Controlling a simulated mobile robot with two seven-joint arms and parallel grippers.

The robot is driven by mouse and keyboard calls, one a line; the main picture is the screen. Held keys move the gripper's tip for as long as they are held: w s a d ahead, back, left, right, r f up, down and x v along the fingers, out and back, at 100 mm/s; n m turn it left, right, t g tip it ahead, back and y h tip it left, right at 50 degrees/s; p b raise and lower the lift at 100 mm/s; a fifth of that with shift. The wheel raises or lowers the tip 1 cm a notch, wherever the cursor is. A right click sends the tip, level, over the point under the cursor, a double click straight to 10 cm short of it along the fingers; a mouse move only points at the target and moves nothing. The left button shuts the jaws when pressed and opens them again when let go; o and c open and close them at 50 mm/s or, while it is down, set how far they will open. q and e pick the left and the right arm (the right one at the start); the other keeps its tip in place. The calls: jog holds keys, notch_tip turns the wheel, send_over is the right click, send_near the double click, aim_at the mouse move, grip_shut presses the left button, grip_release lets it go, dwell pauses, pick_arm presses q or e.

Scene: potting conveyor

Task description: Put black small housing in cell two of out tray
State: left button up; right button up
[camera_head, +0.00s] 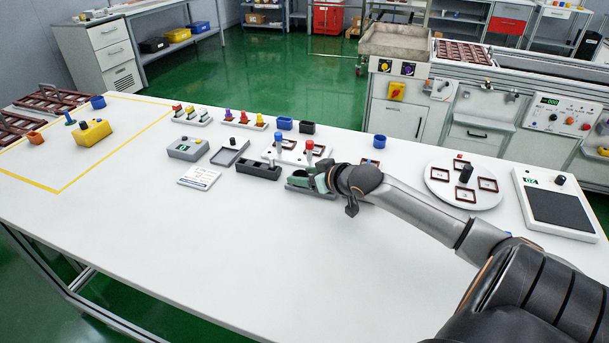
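A small black housing (307,127) stands on the white table, just right of a blue one (285,123), behind my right gripper. My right gripper (303,182) is low over the table at its middle, just right of a long black holder (258,171). Its fingers point left and are too small and overlapped to show whether they are open or hold anything. Red-brown trays with cells lie at the far left, one (52,99) behind another (14,127). I cannot tell which tray is the out tray. My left gripper is not in view.
A white round plate (464,183) and a black-topped device (555,207) stand right. A yellow block (93,133) stands left within yellow lines. The table's front is clear.

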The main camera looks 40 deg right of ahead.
jog(key=shift+o, duration=1)
jog(key=p+v, duration=0.2)
jog(key=v, duration=0.8)
jog(key=shift+p+v, duration=0.4)
jog(key=shift+v, duration=0.6)
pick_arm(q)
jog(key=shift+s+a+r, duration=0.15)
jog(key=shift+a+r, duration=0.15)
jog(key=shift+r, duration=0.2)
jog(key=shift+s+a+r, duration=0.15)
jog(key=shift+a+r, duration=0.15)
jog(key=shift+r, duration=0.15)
